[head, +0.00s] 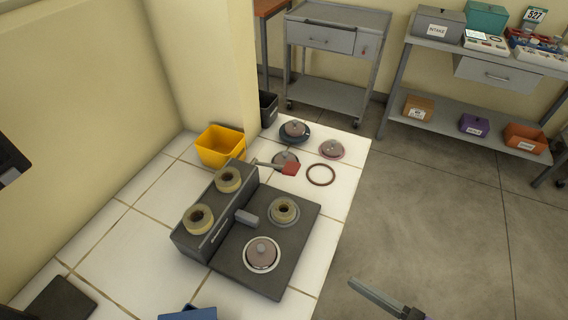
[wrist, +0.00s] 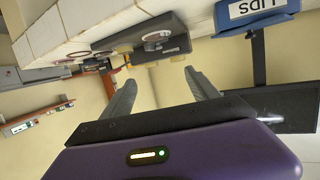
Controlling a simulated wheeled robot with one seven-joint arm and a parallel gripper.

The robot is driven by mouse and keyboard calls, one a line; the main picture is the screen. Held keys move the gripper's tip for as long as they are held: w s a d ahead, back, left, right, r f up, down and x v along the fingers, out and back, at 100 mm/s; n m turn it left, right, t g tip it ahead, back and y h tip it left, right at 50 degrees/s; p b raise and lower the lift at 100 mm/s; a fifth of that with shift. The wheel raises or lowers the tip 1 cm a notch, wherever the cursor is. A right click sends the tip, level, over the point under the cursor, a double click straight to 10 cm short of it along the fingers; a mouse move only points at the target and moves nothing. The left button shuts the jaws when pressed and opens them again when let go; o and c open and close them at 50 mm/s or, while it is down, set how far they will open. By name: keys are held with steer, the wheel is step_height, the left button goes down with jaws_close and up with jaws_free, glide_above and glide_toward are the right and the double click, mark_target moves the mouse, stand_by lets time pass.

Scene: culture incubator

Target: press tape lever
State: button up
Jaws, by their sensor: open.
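A dark grey tape machine (head: 259,275) stands on the white tiled counter in the head view. Two tan tape rolls sit on its raised back housing (head: 180,240). A bar with a red flat tip (head: 290,169) sticks out from the housing's far end and looks like the tape lever. A light grey block (head: 247,217) juts from the housing over the base. In the wrist view, the machine (wrist: 160,38) shows tilted beyond the fingers. My gripper (wrist: 162,82) is open and empty, well apart from the machine. Part of it shows at the head view's bottom edge.
A lidded round dish (head: 261,253) and another round piece (head: 285,212) sit on the base. Several round dishes and a ring (head: 321,174) lie behind it. A yellow bin (head: 220,147) stands by the wall. A blue LIDS bin (wrist: 257,12) shows close by. Open floor lies right.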

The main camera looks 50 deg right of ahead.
steer(key=shift+w+d+r, duration=0.1)
steer(key=shift+w+d, duration=0.05)
steer(key=shift+w, duration=0.15)
steer(key=c, duration=0.3)
steer(key=w+d+r, duration=0.1)
steer(key=w+d+r+t+h, duration=0.1)
steer(key=w, duration=0.1)
steer(key=w+d+m+t+h, duration=0.1)
steer(key=w, duration=0.1)
steer(key=shift+w+d+r, duration=0.15)
steer(key=shift+d+r, duration=0.05)
steer(key=shift+r, duration=0.2)
jaws_close()
steer(key=w+d+r+m+h, duration=0.1)
steer(key=w+d+r, duration=0.2)
steer(key=w+d, duration=0.45)
steer(key=w+d+r+m+g+h+b, duration=0.1)
steer(key=w+d+r+m, duration=0.2)
steer(key=d, duration=0.8)
steer(key=w+d+r+h, duration=0.1)
steer(key=w+d+r, duration=0.2)
steer(key=w+d, duration=0.5)
steer(key=s+a+f+n+g+y, duration=0.4)
steer(key=a+n+y, duration=0.4)
steer(key=shift+s+n+y, duration=0.25)
steer(key=shift+n+y, duration=0.05)
steer(key=shift+y, duration=0.1)
